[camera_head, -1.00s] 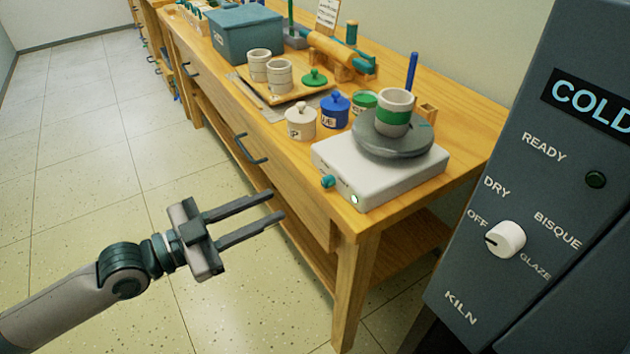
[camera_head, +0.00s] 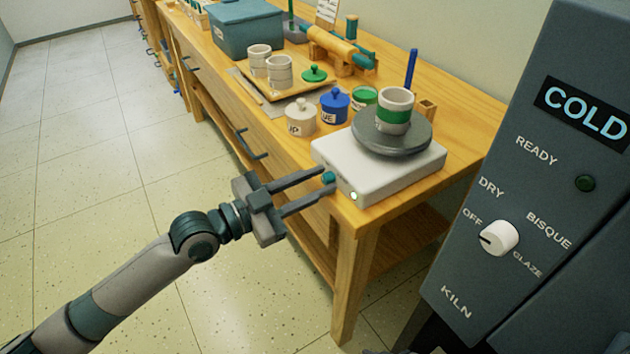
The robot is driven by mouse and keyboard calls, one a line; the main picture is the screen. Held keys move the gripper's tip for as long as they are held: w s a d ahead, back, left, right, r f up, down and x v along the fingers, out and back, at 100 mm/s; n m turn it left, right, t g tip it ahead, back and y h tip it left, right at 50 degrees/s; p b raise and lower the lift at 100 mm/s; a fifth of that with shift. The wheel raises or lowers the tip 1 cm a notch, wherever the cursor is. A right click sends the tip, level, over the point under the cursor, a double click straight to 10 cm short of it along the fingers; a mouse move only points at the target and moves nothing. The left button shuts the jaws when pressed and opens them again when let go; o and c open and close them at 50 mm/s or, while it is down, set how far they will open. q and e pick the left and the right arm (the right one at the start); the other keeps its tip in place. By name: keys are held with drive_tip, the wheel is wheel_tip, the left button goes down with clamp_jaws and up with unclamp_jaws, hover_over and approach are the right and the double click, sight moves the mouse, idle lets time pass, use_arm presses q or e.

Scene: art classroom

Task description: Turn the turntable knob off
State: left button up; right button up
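The turntable (camera_head: 385,172) is a white box with a grey round wheel (camera_head: 391,136) on the front end of the wooden bench. Its small teal knob (camera_head: 328,178) is on the front face, left of a lit green-white light (camera_head: 354,195). A white cup with a green band (camera_head: 394,111) stands on the wheel. My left gripper (camera_head: 326,182) is open, its two fingers pointing right towards the knob, with the knob at or between the fingertips. I cannot tell whether they touch it. My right gripper is not in view.
Lidded jars in white (camera_head: 300,118) and blue (camera_head: 334,106) stand behind the turntable. The dark kiln panel (camera_head: 545,190) with a white dial (camera_head: 498,238) fills the right side. The bench's drawer handle (camera_head: 250,146) juts out at the front. The floor (camera_head: 90,200) at left is clear.

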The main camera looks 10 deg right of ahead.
use_arm(q)
drive_tip(key=shift+c, duration=0.2)
clamp_jaws()
drive_tip(key=shift+n, duration=0.4)
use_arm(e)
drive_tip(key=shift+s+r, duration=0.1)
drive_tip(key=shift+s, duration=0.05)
use_arm(q)
drive_tip(key=n+p, duration=0.1)
drive_tip(key=n, duration=0.2)
drive_tip(key=shift+n, duration=0.4)
drive_tip(key=shift+n+p, duration=0.45)
drive_tip(key=shift+n, duration=0.45)
drive_tip(key=shift+w+n, duration=0.1)
drive_tip(key=shift+n, duration=0.2)
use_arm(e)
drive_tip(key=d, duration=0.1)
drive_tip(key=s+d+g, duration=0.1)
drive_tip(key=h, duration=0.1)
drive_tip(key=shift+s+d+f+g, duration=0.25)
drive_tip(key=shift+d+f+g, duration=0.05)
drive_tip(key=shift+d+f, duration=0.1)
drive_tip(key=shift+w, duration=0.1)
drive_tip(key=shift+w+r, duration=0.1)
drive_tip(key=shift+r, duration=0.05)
